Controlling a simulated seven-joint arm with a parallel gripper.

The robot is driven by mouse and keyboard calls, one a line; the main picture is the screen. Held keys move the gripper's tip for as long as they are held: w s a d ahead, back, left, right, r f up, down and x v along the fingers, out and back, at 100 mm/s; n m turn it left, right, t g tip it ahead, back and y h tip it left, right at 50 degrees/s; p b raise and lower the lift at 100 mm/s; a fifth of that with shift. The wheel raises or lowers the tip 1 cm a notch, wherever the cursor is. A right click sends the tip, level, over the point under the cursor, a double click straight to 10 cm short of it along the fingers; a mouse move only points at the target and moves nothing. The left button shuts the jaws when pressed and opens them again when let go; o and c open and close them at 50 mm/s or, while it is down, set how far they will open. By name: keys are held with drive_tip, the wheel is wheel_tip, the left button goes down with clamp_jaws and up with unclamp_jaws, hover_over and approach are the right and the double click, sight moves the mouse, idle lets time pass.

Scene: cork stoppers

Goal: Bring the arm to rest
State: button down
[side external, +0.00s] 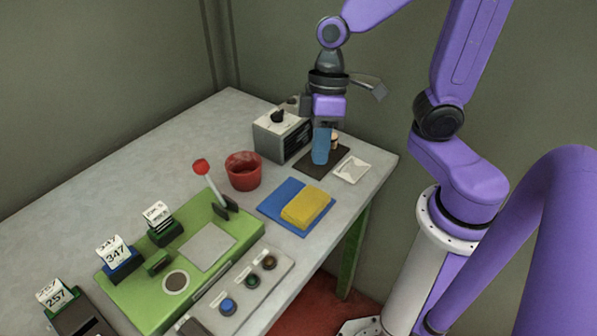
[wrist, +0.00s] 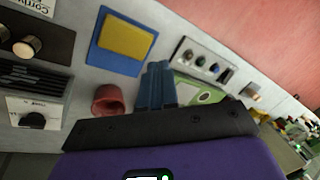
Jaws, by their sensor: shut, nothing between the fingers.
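My gripper (side external: 320,160) hangs pointing down over the far right part of the table, its blue fingers together and empty. In the wrist view the fingers (wrist: 157,85) also show pressed together with nothing between them. A cork-coloured stopper (wrist: 28,46) is on a dark mat (wrist: 62,45) at the left of the wrist view. In the side view it is partly hidden behind the fingers (side external: 334,138), and the dark mat (side external: 314,168) lies below. I cannot tell the exact height of the fingertips above the mat.
A grey box with a dial (side external: 281,134) stands left of my gripper, and a red cup (side external: 243,171) stands nearer. A yellow block (side external: 305,207) lies on a blue mat (side external: 270,205). A green board with a red-knobbed lever (side external: 201,167) fills the front. A white card (side external: 351,170) lies near the right edge.

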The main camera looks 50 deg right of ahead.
drive_tip(key=s+d+n+t+h, duration=0.1)
drive_tip(key=s+d+n+h, duration=0.1)
drive_tip(key=s, duration=0.8)
drive_tip(key=d+n, duration=0.1)
drive_tip(key=n, duration=0.1)
drive_tip(key=shift+d+n, duration=0.3)
drive_tip(key=shift+d, duration=0.1)
